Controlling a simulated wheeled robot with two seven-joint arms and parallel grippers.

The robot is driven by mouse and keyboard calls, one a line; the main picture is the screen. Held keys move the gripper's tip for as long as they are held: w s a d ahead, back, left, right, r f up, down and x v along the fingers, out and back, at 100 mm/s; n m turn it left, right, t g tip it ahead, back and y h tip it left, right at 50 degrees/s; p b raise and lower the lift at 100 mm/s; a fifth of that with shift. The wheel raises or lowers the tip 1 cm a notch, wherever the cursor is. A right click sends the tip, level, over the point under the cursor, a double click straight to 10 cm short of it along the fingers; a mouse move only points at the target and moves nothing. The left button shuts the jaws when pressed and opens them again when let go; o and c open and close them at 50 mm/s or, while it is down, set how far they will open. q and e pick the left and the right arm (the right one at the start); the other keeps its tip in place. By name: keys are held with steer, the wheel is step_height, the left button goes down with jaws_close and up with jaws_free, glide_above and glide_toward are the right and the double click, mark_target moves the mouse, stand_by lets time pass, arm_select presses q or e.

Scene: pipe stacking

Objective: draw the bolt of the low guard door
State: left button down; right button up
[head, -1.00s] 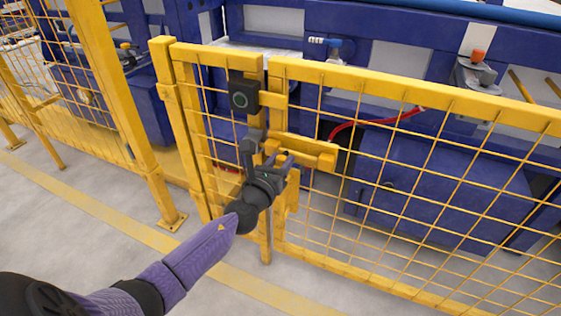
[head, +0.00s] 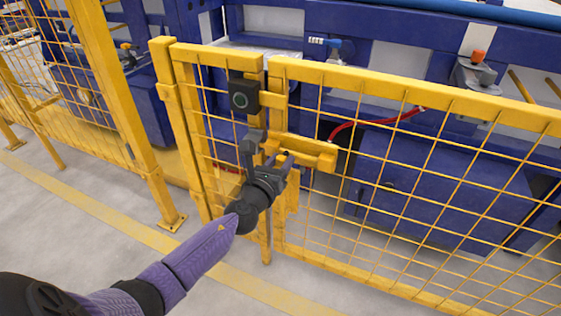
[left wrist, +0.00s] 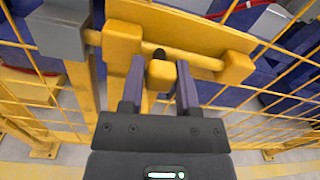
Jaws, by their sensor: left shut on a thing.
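The low guard door (head: 420,110) is a yellow mesh panel. Its bolt assembly (head: 318,155) is a yellow plate with end brackets near the post edge. In the left wrist view a yellow bolt rod (left wrist: 195,59) runs through the brackets, and its left end meets a grey keeper (left wrist: 62,30). My left gripper, also in the head view (head: 279,163), is shut on the knob. The fingers partly hide the rod. My right gripper is not in view.
A black box with a ring-shaped button (head: 243,96) sits above the bolt on the post side. A yellow fixed fence (head: 110,95) stands at left. Blue machinery (head: 410,180) and a red hose (head: 375,121) lie behind the mesh. The floor in front is clear.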

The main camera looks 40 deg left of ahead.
mark_target(312, 161)
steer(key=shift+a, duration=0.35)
arm_select(q)
steer(key=shift+d, duration=0.35)
steer(key=d, duration=0.2)
steer(key=w+d+p, duration=0.1)
steer(key=d, duration=0.1)
steer(key=shift+w+d, duration=0.1)
steer(key=shift+d, duration=0.1)
steer(key=shift+w+d, duration=0.1)
steer(key=shift+d, duration=0.2)
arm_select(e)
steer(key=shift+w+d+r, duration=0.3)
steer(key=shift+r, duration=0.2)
arm_select(q)
steer(key=shift+c, duration=1.6)
jaws_free()
steer(key=shift+d, duration=0.2)
